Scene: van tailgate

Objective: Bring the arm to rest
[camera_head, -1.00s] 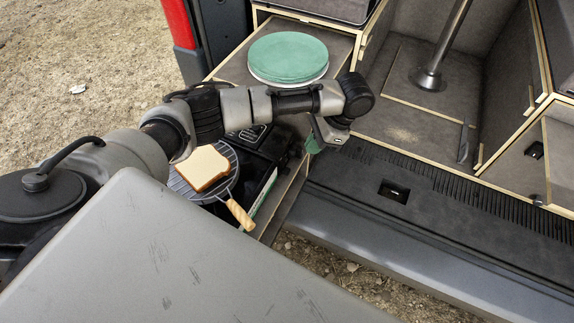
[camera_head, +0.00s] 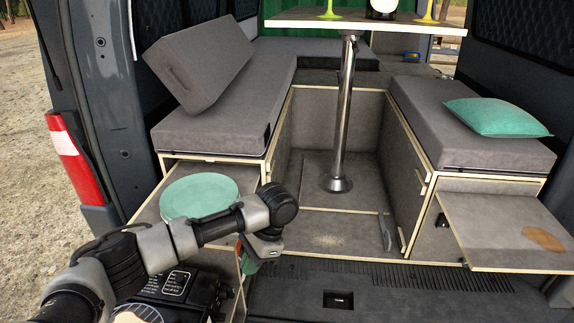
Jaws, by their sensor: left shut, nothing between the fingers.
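My left arm comes in from the lower left and bends down at the wrist. My left gripper (camera_head: 249,263) points downward near the right edge of the pull-out counter (camera_head: 155,208), with its fingers mostly hidden by the wrist. It is shut and holds nothing. My right gripper is not in view.
A table post (camera_head: 343,120) stands mid-van. A side shelf (camera_head: 500,232) juts out at right.

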